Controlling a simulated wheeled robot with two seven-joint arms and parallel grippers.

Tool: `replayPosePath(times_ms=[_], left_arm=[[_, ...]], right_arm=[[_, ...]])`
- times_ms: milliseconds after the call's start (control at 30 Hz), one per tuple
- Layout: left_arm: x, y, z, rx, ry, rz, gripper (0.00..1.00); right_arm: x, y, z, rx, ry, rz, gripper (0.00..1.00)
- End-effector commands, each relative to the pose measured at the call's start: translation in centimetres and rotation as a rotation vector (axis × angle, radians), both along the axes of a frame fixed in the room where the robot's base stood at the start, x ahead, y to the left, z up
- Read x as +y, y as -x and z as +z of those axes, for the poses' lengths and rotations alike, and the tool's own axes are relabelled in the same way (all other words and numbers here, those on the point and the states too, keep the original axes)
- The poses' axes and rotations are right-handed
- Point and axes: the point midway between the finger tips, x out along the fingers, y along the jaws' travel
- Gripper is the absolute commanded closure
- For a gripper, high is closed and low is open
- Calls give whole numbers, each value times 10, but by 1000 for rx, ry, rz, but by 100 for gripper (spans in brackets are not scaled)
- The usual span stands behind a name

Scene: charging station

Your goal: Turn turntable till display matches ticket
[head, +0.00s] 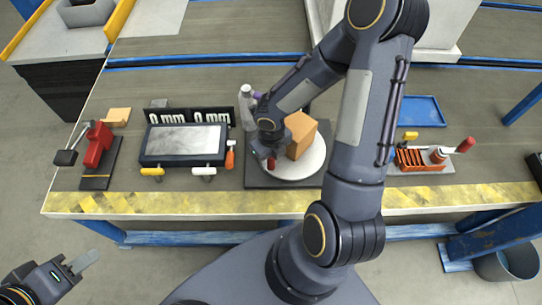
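The round white turntable (311,168) sits on a dark square base at the middle of the bench. An orange-brown box (301,143) stands on it. My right gripper (268,161) is pointed down at the turntable's left side, beside the box. A small red piece (272,163) shows at its fingertips; whether the fingers are closed on it is hidden. A black display (212,116) left of the turntable shows "0 mm" twice. A dark-framed panel (185,140) with a pale, unreadable face lies before it. No ticket is clearly identifiable. My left gripper (84,263) is off the bench at lower left.
A red clamp-like tool (97,145) stands at the bench's left. A grey-white bottle (247,107) is just behind the turntable. A blue tray (421,111) and a red rack (411,158) are at right. A yellow-striped strip (130,203) marks the front edge.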

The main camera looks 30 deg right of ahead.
Motion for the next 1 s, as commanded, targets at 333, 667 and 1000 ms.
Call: replayPosePath(times_ms=[333, 667, 1000], left_arm=[[0, 0, 16, 0, 0, 0, 64], [0, 0, 36, 0, 0, 0, 64], [0, 0, 36, 0, 0, 0, 64]], right_arm=[[0, -1, 30, -3, 1, -2, 55], [0, 0, 75, -1, 0, -1, 55], [0, 0, 78, 0, 0, 0, 55]])
